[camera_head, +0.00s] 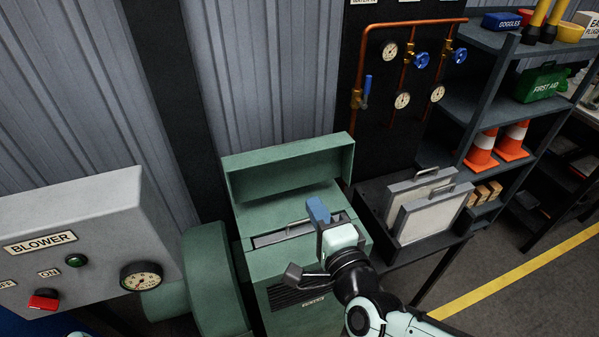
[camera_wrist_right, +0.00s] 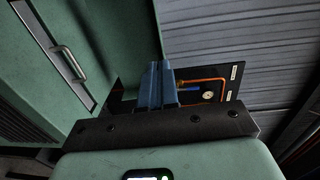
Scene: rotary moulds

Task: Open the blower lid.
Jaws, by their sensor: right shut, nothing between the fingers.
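The green blower housing (camera_head: 258,218) stands in the middle of the head view. Its lid (camera_head: 290,168) stands raised at the back of the housing, so the top is open. A slot in the top holds a panel with a metal handle (camera_head: 298,227); the handle also shows in the right wrist view (camera_wrist_right: 70,62). My right gripper (camera_head: 318,209) is over the right part of the housing top, in front of the lid and apart from it. Its blue fingers (camera_wrist_right: 157,84) are shut with nothing between them. My left gripper is not in view.
A grey control box labelled BLOWER (camera_head: 90,235) with a gauge and a red switch is at the left. Two framed filters (camera_head: 432,212) stand in a dark rack right of the housing. Copper pipes with gauges (camera_head: 402,100) and a shelf (camera_head: 470,110) are behind.

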